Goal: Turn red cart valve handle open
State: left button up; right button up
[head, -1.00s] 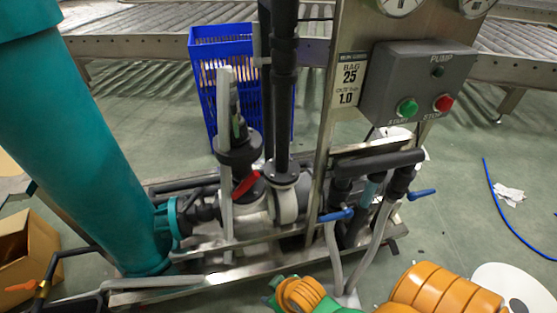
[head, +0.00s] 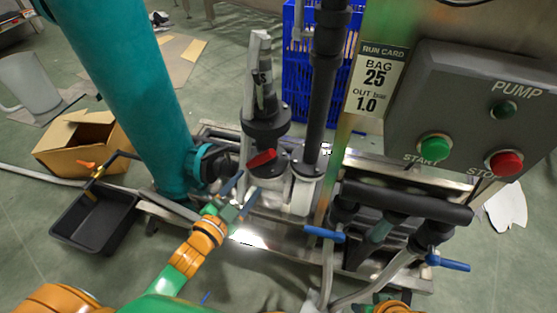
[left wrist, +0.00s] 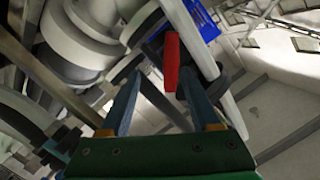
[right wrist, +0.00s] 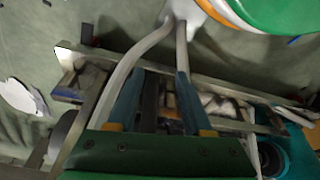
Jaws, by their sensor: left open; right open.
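The red valve handle (head: 262,159) sits on the cart's pipework, just below a dark flange. My left gripper (head: 240,190) is below and slightly left of it in the head view, fingers apart and pointing toward it. In the left wrist view, the red handle (left wrist: 172,62) shows ahead, between the fingertip lines and nearer the right finger (left wrist: 188,88). I see no grip on it, and cannot tell if a finger touches it. My right gripper (right wrist: 158,76) is open in the right wrist view, with grey hoses (right wrist: 150,50) ahead; its fingertips are not clear in the head view.
A teal pipe (head: 135,90) rises left of the valve and a black vertical pipe (head: 323,100) right of it. Blue handles (head: 323,233) and the pump box (head: 465,110) are to the right. A black tray (head: 95,220) and cardboard box (head: 80,140) lie left.

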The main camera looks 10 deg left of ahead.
aim_at(264, 159)
pick_arm(q)
jog(key=shift+m+t+h, duration=0.7)
jog(key=shift+m+h, duration=0.2)
jog(key=w, duration=0.1)
jog(key=w+d+r+b, duration=0.1)
jog(key=w, duration=0.1)
jog(key=w+r+b, duration=0.1)
jog(key=w, duration=0.1)
jog(key=shift+w+d+r, duration=0.1)
jog(key=shift+d+r, duration=0.1)
jog(key=shift+r, duration=0.05)
jog(key=shift+w+d+r, duration=0.15)
jog(key=shift+w+d, duration=0.15)
jog(key=shift+w, duration=0.25)
jog(key=shift+w+d+r, duration=0.1)
jog(key=shift+w+d, duration=0.2)
jog(key=shift+w, duration=0.2)
jog(key=shift+c, duration=0.8)
jog(key=c, duration=0.3)
grip_shut()
pick_arm(e)
jog(key=w+a+r+t, duration=0.2)
jog(key=w+r+t, duration=0.1)
jog(key=w+r, duration=0.1)
jog(key=shift+w+a+r, duration=0.2)
jog(key=shift+r, duration=0.65)
